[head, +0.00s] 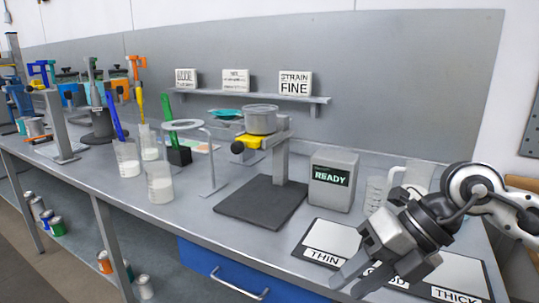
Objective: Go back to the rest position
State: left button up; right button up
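My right gripper (362,286) is at the lower right, low over the grey bench top (180,222). Its fingers point down and to the left, spread apart, with nothing seen between them. It hangs in front of the pads labelled THIN (322,256) and THICK (458,296) and partly hides a middle label. My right arm comes in from the right edge. My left gripper is not in view.
A grey box with a READY screen (332,178) and measuring cups stand behind my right gripper. Left of it is a stand with a dark base (262,203) holding a metal cup (261,119). Beakers (160,183) and a ring stand (184,126) are farther left.

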jog(key=s+a+r+m+g+y, duration=0.25)
jog(key=s+a+y, duration=0.25)
jog(key=a+y, duration=0.6)
jog(key=w+d+f+m+t+h, duration=0.35)
jog(key=f+m+t+h, duration=0.2)
jog(key=m+t, duration=0.6)
jog(key=w+d+f+m+t+h, duration=0.35)
jog(key=f+m+t, duration=0.4)
jog(key=m, duration=0.75)
jog(key=s+d+f+m+g+h, duration=0.2)
jog(key=s+f+m+g+h, duration=0.1)
jog(key=s+f, duration=0.3)
jog(key=s+d+f+m+g+h, duration=0.3)
jog(key=s+f, duration=0.3)
jog(key=f, duration=0.5)
jog(key=shift+s+d+f+m+h, duration=0.15)
jog(key=shift+s+f+m+h, duration=0.1)
jog(key=shift+m+h, duration=0.05)
